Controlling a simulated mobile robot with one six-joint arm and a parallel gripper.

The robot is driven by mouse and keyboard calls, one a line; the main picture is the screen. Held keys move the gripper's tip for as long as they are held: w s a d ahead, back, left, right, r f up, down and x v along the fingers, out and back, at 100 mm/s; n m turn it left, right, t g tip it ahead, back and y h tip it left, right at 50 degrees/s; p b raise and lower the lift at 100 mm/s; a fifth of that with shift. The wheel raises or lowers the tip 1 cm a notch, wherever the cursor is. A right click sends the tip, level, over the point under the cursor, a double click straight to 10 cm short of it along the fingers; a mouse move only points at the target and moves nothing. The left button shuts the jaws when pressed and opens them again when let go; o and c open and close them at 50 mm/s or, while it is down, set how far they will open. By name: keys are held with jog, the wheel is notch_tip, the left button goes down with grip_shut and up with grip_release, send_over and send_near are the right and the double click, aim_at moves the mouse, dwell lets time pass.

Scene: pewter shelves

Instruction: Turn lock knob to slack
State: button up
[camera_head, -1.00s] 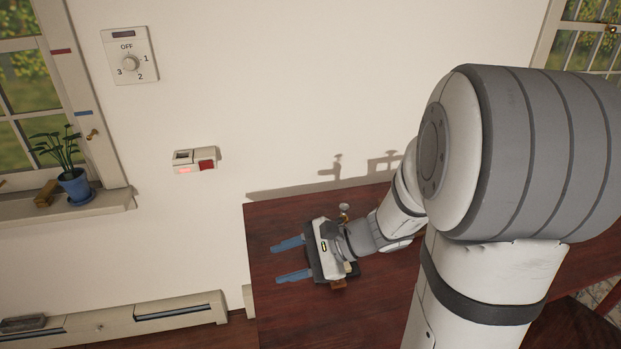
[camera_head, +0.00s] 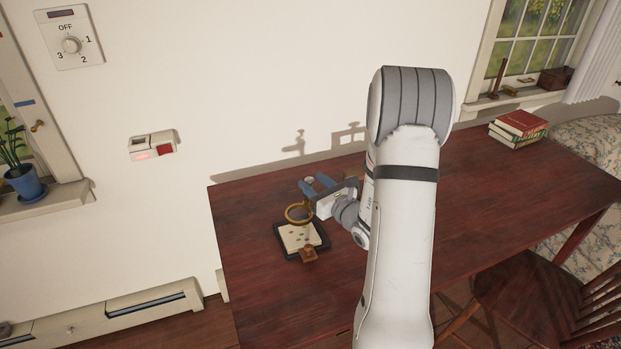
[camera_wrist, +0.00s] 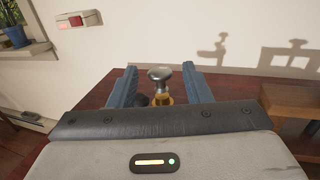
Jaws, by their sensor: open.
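A round silver knob (camera_wrist: 160,74) on a brass stem stands between my two blue fingers in the wrist view. I take it for the lock knob. In the head view the knob (camera_head: 309,181) shows small by the fingertips. My gripper (camera_wrist: 160,67) is open, with a finger on either side of the knob; I see no clear contact. In the head view my gripper (camera_head: 313,181) points toward the wall over the table. The knob's lower mount is partly hidden.
The dark red table (camera_head: 480,200) is mostly clear to the right, with books (camera_head: 518,128) at its far end. A wooden block (camera_head: 309,254) sits at the base's front. On the wall are a dial (camera_head: 71,44) and a red-button switch (camera_head: 153,146).

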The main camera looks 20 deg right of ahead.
jog(key=shift+x, duration=1.25)
